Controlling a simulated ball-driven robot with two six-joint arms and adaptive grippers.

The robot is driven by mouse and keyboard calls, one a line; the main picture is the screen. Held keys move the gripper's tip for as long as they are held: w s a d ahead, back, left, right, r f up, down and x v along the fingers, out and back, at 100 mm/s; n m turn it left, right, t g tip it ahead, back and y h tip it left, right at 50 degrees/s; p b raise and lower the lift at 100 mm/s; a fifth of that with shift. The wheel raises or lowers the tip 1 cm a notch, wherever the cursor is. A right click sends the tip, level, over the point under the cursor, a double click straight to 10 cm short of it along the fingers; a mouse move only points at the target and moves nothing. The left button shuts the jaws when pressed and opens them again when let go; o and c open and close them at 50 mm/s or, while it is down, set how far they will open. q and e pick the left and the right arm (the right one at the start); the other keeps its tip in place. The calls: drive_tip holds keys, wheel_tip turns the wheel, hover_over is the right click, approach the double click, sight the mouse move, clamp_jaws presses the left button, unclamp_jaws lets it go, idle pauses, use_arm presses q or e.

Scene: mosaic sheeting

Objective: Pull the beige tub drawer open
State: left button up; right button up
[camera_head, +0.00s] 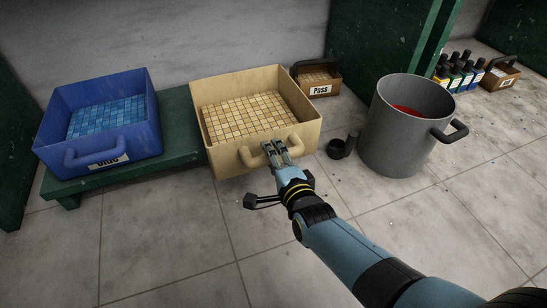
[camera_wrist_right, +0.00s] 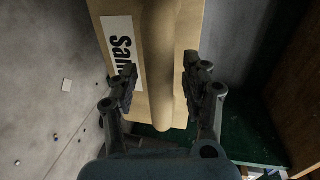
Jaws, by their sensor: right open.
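The beige tub (camera_head: 223,163) sits on the low green shelf, full of small beige tiles, its front jutting past the shelf's edge. A curved beige handle (camera_head: 246,157) is on its front wall. My right gripper (camera_head: 274,147) is open at this handle. In the right wrist view, the handle (camera_wrist_right: 161,50) runs between the two parted fingers (camera_wrist_right: 160,76), with a gap on at least the left side. A partly hidden white label (camera_wrist_right: 121,47) starting "San" is on the tub front beside the handle. My left gripper is not in view.
A blue tub (camera_head: 120,148) of blue tiles stands left on the green shelf (camera_head: 183,160).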

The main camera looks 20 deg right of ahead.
clamp_jaws()
idle(0.3)
drive_tip(key=shift+r, duration=0.1)
idle(0.8)
